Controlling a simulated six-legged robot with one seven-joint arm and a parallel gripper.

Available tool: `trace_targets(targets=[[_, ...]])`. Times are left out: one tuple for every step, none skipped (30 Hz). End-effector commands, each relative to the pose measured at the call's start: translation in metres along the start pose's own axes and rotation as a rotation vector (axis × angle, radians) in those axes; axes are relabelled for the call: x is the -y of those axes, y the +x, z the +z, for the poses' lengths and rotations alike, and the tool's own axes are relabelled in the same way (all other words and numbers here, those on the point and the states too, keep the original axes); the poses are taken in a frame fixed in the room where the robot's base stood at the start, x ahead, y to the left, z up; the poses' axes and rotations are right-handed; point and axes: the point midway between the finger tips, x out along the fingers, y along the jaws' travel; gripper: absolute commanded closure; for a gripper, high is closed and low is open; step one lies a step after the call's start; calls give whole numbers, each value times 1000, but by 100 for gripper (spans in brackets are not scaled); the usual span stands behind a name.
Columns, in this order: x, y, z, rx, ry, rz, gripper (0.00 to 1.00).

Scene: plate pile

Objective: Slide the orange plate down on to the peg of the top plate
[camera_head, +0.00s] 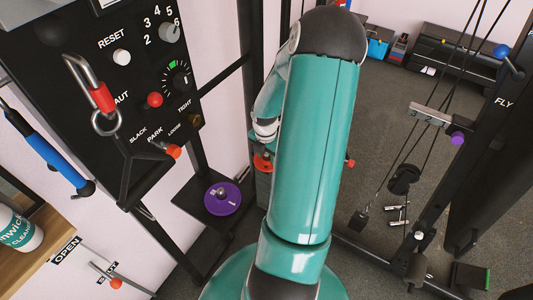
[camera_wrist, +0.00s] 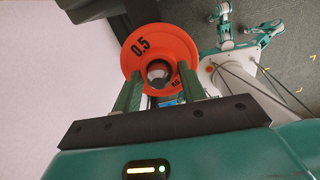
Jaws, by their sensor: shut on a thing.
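The orange plate (camera_wrist: 178,50), marked 0.5 KG, shows in the wrist view with its round centre hole towards the camera. My gripper (camera_wrist: 159,78) has its two green fingers at the near side of this plate and is shut on it. In the head view only a part of the orange plate (camera_head: 262,162) shows beside my teal arm, which hides most of the gripper. A purple plate (camera_head: 232,205) with a grey metal peg (camera_head: 221,193) on top lies low on a black stand, left of and below the orange plate. The two plates are apart in the head view.
A black control panel (camera_head: 125,75) with knobs and a hanging carabiner stands at the left. A black frame post (camera_head: 240,40) rises behind the purple plate. A cable machine (camera_head: 405,180) stands at the right. Grey floor (camera_head: 385,100) lies open between.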

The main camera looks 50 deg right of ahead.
Motion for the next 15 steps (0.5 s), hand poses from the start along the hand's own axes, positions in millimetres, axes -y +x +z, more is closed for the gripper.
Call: trace_targets(targets=[[0, 1, 0, 1, 0, 1, 100], [0, 1, 0, 1, 0, 1, 100], [-1, 2, 0, 1, 0, 1, 100], [-1, 3, 0, 1, 0, 1, 100], [-1, 3, 0, 1, 0, 2, 100], [-1, 4, 0, 1, 0, 2, 100], [-1, 5, 0, 1, 0, 2, 100], [-1, 6, 0, 1, -1, 2, 100], [-1, 6, 0, 1, -1, 2, 100], [-1, 7, 0, 1, -1, 2, 100], [-1, 8, 0, 1, -1, 2, 100], [-1, 9, 0, 1, -1, 2, 100], [-1, 9, 0, 1, -1, 1, 100], [-1, 10, 0, 1, 0, 1, 100], [-1, 11, 0, 1, -1, 1, 100]])
